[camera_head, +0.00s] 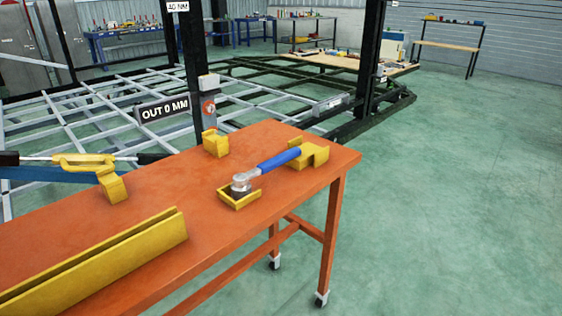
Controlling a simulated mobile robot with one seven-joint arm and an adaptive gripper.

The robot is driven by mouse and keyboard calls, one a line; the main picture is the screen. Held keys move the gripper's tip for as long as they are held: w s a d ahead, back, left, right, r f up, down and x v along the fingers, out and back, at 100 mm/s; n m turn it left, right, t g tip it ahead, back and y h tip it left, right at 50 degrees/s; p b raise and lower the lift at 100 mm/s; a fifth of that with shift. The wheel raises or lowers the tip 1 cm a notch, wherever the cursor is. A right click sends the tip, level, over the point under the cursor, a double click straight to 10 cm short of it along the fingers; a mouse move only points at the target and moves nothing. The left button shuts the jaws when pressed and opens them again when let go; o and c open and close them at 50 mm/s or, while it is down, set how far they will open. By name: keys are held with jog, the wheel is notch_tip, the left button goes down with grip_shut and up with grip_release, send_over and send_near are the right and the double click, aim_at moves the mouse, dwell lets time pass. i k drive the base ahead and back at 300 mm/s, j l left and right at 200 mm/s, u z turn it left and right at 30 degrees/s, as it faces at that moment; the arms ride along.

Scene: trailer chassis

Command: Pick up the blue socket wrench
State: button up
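The blue socket wrench (278,160) lies on the orange table in the head view. Its silver head (241,182) sits in a small yellow tray-like holder (240,201), and its blue handle slants up to the right. The handle's far end rests at a yellow bracket (314,154) near the table's right corner. My gripper is not in view.
The orange table (190,218) also bears a yellow channel (100,262), a small yellow block (215,143) and a tool with a black grip in a yellow bracket (112,180). Trailer frames (90,110) stand behind. The green floor (450,200) at right is clear.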

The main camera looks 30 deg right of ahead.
aim_at(241, 187)
jog(key=l, duration=1.25)
jog(key=i+l, duration=0.2)
jog(key=l, duration=0.15)
jog(key=i+l, duration=0.2)
jog(key=l, duration=0.2)
jog(key=i+l, duration=0.25)
jog(key=l+u, duration=0.05)
jog(key=l, duration=0.05)
